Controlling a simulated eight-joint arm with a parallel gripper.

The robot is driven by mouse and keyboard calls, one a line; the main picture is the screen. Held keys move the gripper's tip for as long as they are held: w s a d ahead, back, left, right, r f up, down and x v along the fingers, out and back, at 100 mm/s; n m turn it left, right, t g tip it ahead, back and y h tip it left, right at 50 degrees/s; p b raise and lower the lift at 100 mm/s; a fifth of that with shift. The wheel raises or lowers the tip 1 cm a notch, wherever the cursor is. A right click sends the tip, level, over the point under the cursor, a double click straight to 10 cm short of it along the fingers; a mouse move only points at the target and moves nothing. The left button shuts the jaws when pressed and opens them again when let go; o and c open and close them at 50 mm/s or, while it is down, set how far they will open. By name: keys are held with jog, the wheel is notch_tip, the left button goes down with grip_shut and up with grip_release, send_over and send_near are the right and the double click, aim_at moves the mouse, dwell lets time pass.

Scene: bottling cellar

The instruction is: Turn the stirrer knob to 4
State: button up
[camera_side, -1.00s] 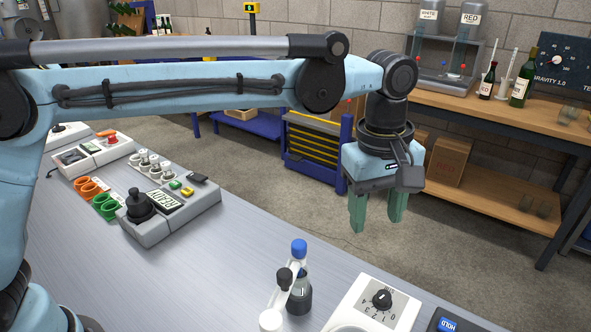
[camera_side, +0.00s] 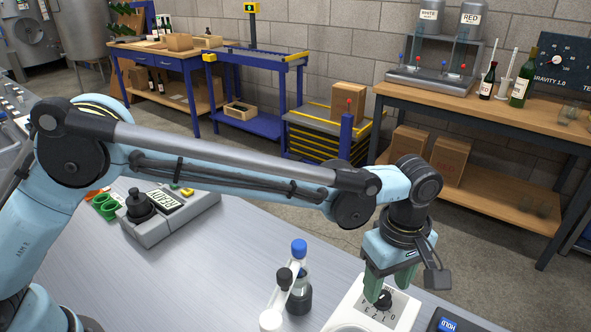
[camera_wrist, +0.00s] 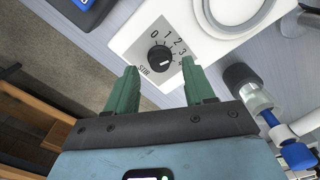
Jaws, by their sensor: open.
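The stirrer knob (camera_wrist: 160,58) is a round black knob with a short white mark, on a grey dial plate (camera_wrist: 150,42) numbered 0 to 4. I cannot tell for certain which number the mark points at. In the side view the knob (camera_side: 383,299) is partly behind a finger. My gripper (camera_side: 389,288) is open and empty, pointing down above the dial. In the wrist view its two green fingers (camera_wrist: 161,70) stand apart, one either side of the knob's line. I see no contact with the knob.
A dark bottle (camera_side: 299,294) with a blue-capped white clamp arm stands left of the stirrer. The stirrer's round plate (camera_wrist: 236,10) is beside the dial. A blue HOLD display (camera_side: 447,325) sits to the right.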

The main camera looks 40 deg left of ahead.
aim_at(383, 299)
jog(key=shift+f, duration=1.05)
grip_shut()
jog(key=m, duration=0.3)
jog(key=shift+m, duration=2)
